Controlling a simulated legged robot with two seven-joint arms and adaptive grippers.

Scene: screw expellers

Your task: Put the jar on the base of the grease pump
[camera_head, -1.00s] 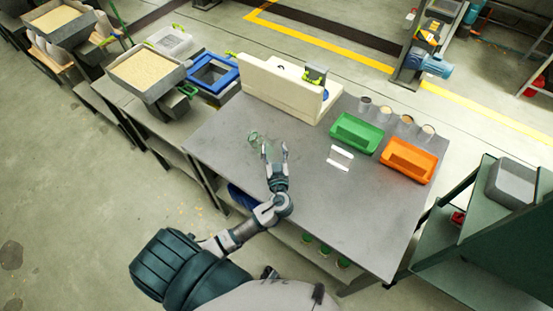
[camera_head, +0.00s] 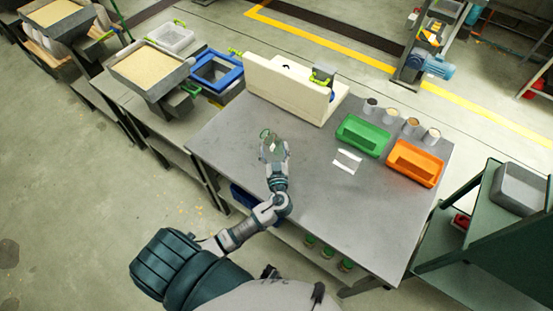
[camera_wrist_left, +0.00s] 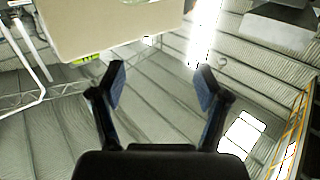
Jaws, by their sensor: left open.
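A clear, greenish glass jar (camera_head: 266,135) stands on the grey table (camera_head: 330,215), left of its middle. My left gripper (camera_head: 273,146) is open at the jar, its fingers overlapping the jar's near side. Whether the fingers touch it cannot be told. In the left wrist view the two dark fingers (camera_wrist_left: 160,88) are spread apart, and I cannot make out the jar between them. A cream block with an upright panel (camera_head: 285,88) stands at the table's back. It carries a small grey and yellow-green device (camera_head: 322,76). I cannot tell which part is the grease pump's base. My right gripper is out of view.
A green tray (camera_head: 362,136) and an orange tray (camera_head: 414,163) lie on the table's right side, with several small cups (camera_head: 410,125) behind them. A blue-rimmed bin (camera_head: 216,72) is at the left. The table's front is clear.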

